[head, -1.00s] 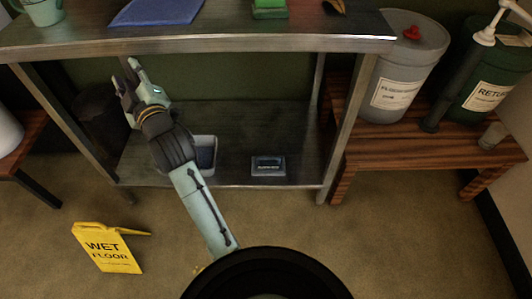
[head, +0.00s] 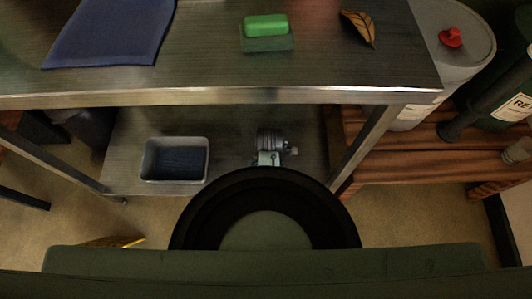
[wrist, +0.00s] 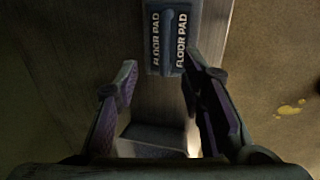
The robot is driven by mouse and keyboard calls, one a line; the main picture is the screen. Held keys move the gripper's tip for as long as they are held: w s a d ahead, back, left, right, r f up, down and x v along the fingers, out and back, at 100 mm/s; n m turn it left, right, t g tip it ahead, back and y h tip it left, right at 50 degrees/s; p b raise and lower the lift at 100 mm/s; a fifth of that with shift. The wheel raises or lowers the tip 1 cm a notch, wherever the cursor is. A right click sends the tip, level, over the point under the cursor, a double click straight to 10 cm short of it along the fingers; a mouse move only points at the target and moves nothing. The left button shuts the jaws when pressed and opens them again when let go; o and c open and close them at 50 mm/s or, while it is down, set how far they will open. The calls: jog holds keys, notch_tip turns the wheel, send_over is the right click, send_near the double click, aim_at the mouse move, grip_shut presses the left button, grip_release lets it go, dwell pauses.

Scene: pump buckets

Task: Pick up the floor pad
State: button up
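The floor pad (wrist: 173,62) is a grey-blue block with white "FLOOR PAD" lettering on two sides of a raised middle strip. It lies at the top of the wrist view, on the lower metal shelf (wrist: 80,30). My gripper (wrist: 161,68) is open, with one finger on each side of the view. Its fingertips are by the pad's near end, and nothing is visibly held between them. In the head view my gripper (head: 268,158) is low over the shelf, partly behind my own body. The pad cannot be made out there.
A grey tub (head: 148,165) with dark blue contents stands left on the shelf. The table top (head: 205,55) above holds a blue cloth (head: 110,32), a green sponge (head: 266,26) and a leaf (head: 358,27). A wooden bench (head: 400,160) with buckets stands right.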

jog(key=shift+s+x, duration=0.15)
jog(key=shift+x, duration=2.6)
jog(key=shift+s+x, duration=0.2)
jog(key=shift+x, duration=2.5)
jog(key=shift+f, duration=0.1)
jog(key=shift+c, duration=0.2)
grip_shut()
